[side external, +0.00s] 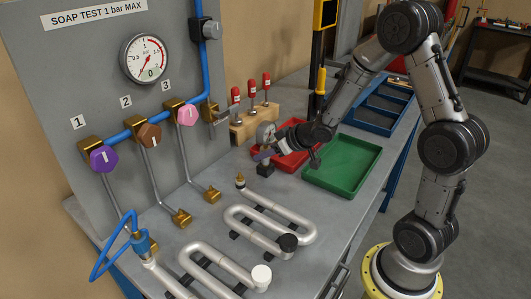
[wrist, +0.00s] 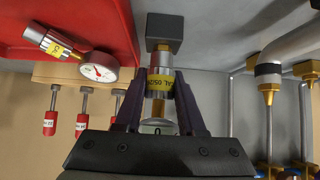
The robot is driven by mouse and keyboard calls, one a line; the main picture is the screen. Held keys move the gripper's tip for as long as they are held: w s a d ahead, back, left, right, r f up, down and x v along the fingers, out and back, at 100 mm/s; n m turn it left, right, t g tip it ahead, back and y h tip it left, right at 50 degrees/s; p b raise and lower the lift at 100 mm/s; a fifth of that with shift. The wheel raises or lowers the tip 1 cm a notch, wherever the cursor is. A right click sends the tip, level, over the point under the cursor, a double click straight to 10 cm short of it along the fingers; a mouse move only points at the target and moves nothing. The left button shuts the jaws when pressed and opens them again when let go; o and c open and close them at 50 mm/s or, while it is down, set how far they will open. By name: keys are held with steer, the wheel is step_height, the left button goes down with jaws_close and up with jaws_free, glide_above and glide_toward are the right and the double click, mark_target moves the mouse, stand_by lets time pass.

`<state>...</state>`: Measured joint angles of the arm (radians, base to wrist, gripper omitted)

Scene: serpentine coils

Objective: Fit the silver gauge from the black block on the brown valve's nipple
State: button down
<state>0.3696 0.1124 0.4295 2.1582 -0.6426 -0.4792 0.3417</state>
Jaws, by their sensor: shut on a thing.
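The silver gauge (side external: 265,133) stands upright by the black block (side external: 265,170); its grey round back shows in the side view. In the wrist view its silver body with a yellow label (wrist: 160,84) sits between my fingers, close against the black block (wrist: 165,32). I cannot tell whether it is clear of the block. My gripper (side external: 263,154) is shut on the gauge; its fingers (wrist: 159,95) flank the body. The brown valve (side external: 150,135) is on the panel under number 2. Its thin pipe runs down to a brass fitting (side external: 181,217) on the bench.
A second gauge (wrist: 97,68) lies in the red tray (wrist: 40,15). A rack of red-handled tools (side external: 252,118) stands behind my gripper. The green tray (side external: 343,165) is empty. Silver coils (side external: 270,220) with a brass-tipped end (side external: 240,182) occupy the front bench.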

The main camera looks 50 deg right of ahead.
mark_target(270, 135)
steer(key=shift+r, duration=0.2)
steer(key=shift+r, duration=2.4)
